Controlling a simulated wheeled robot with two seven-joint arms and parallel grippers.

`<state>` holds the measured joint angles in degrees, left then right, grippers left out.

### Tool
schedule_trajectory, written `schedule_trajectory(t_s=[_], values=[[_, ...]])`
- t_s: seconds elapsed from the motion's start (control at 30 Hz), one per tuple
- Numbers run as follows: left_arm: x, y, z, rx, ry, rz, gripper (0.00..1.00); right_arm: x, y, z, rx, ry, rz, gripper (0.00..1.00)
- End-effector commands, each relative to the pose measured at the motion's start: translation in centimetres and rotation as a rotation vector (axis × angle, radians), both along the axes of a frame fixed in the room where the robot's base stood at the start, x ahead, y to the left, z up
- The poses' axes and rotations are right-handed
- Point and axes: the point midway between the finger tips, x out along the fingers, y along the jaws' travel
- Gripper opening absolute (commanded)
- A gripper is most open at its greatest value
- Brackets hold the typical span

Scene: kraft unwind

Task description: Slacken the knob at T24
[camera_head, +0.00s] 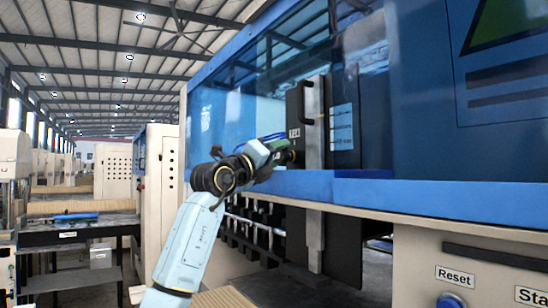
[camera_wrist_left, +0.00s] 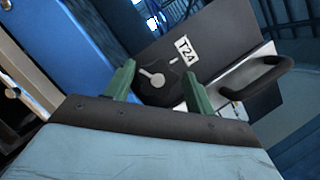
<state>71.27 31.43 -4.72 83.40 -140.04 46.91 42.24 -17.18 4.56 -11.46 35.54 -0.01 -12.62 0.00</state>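In the left wrist view, the knob (camera_wrist_left: 153,88) is dark and round with a pale pointer across its face. It sits on a dark panel beside a white T24 label (camera_wrist_left: 186,50). My left gripper (camera_wrist_left: 159,69) has its two green fingers apart, one on each side of the knob in the picture. I cannot tell whether either finger touches it. In the head view my left gripper (camera_head: 280,149) reaches the dark panel (camera_head: 312,125) from the left, and the knob is mostly hidden there. My right gripper is in neither view.
A black handle (camera_wrist_left: 262,77) stands out right of the knob; it also shows in the head view (camera_head: 308,103). The blue machine housing (camera_head: 450,198) surrounds the opening, with a ledge below. A Reset button (camera_head: 451,300) is at lower right. The aisle at left is open.

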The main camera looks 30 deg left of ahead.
Motion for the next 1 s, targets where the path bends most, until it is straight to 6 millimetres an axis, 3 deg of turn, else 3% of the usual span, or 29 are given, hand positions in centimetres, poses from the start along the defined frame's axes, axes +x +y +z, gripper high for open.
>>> schedule_trajectory(t_s=[0.1, 0.57, 1.0], values=[[0.03, -0.03, -0.07, 0.0, 0.002, -0.001, 0.67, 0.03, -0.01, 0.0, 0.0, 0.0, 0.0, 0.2], [0.11, 0.03, -0.28, 0.011, 0.003, 0.0, 0.67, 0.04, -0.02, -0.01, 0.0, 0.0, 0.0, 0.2], [0.12, 0.18, -0.29, 0.297, -0.114, 0.003, 0.67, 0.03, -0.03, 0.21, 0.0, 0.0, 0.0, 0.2]])
